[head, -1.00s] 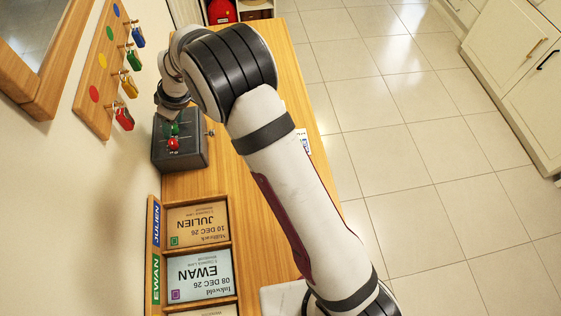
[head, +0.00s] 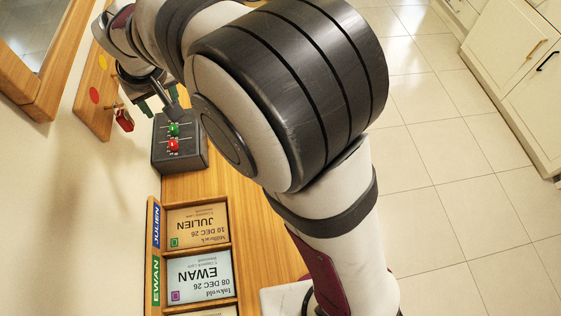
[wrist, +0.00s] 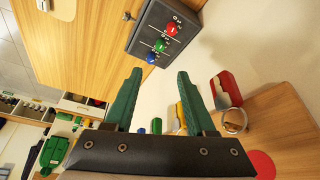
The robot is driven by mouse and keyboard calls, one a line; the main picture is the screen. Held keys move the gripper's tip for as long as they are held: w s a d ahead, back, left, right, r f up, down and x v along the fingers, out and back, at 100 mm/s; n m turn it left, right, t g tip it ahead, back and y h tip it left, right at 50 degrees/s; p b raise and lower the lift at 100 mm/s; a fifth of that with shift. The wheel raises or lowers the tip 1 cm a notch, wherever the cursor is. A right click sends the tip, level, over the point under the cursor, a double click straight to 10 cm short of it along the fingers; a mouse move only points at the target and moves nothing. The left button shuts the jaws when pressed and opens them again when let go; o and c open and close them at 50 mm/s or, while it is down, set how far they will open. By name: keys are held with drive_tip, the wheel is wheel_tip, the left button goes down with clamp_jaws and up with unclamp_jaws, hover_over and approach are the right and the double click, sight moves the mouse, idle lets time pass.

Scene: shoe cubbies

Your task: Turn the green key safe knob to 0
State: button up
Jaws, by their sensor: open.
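The key safe (head: 196,160) is a dark grey box on the wooden top against the wall. Its green knob (head: 173,129) sits above the red knob (head: 173,146) in the head view; my arm hides part of the box. In the wrist view the green knob (wrist: 159,45) lies between the red knob (wrist: 172,29) and the blue knob (wrist: 151,58). The marks around it are too small to read. My gripper (wrist: 158,72) is open and empty, its green fingers spread, apart from the knobs. In the head view my gripper (head: 159,100) is partly hidden, near the wall.
A wooden key board (head: 92,112) hangs on the wall, with a red tag (head: 124,119) on a peg. That red tag (wrist: 226,88) shows close beside the right finger in the wrist view. Name trays (head: 197,225) stand in front of the safe. Floor to the right is clear.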

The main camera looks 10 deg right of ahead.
drive_tip(key=s+d+r+m+g, duration=0.1)
drive_tip(key=s+d+m+g, duration=0.2)
drive_tip(key=s+d, duration=1.5)
drive_tip(key=d+m, duration=0.2)
drive_tip(key=m, duration=0.2)
drive_tip(key=shift+s+r+m+h, duration=0.2)
drive_tip(key=shift+s+m+h, duration=0.1)
drive_tip(key=shift+s+h, duration=0.1)
drive_tip(key=n+t+y, duration=0.1)
drive_tip(key=n+t, duration=0.2)
drive_tip(key=n, duration=0.6)
hover_over(173, 127)
drive_tip(key=s+d, duration=0.3)
drive_tip(key=s, duration=0.3)
drive_tip(key=f, duration=0.1)
drive_tip(key=x, duration=1.5)
drive_tip(key=shift+w+f, duration=0.15)
drive_tip(key=shift+f, duration=0.25)
clamp_jaws()
